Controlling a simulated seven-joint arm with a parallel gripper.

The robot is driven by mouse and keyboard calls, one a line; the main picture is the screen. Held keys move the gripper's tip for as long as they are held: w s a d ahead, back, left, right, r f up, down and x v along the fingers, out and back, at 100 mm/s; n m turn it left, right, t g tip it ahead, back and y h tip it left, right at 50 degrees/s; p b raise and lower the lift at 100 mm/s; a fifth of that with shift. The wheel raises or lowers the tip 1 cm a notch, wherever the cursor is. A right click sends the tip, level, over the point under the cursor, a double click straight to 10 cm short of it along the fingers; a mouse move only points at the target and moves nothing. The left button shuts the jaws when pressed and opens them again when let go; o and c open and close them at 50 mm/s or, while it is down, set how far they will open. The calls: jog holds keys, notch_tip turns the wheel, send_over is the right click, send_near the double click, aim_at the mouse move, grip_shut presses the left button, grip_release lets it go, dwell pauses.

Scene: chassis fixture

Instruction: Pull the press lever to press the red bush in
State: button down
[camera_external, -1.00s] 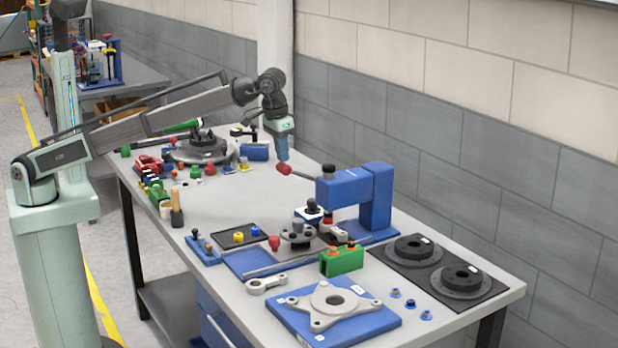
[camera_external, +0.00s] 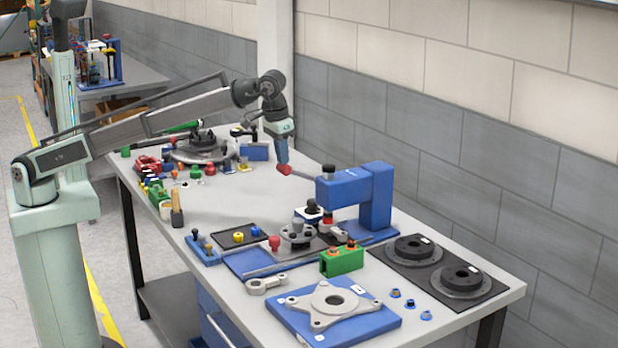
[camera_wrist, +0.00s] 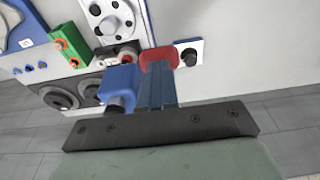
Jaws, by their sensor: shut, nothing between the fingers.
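The blue press (camera_external: 375,200) stands on the bench near the wall. Its lever (camera_external: 305,175) points left and ends in a red knob (camera_external: 285,169). My gripper (camera_external: 282,161) is shut with nothing between its fingers, its tips right at the knob. In the wrist view, the fingers (camera_wrist: 157,78) overlap the red knob (camera_wrist: 158,56); I cannot tell whether they touch it. The red bush (camera_external: 328,217) appears as a small red piece under the press head, partly hidden. The press (camera_wrist: 119,84) also shows left of the fingers in the wrist view.
A grey fixture with a round hub (camera_external: 297,235) stands left of the press. A green block (camera_external: 342,261) and a blue plate with a grey flange (camera_external: 333,302) are in front. Black discs (camera_external: 414,249) lie to the right. The wall is close behind the press.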

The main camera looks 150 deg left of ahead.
aim_at(280, 166)
jog(key=shift+f, duration=0.45)
jog(key=shift+a+f, duration=0.1)
jog(key=shift+f, duration=0.5)
jog(key=shift+d+f, duration=0.5)
jog(key=shift+f, duration=0.1)
dwell(0.5)
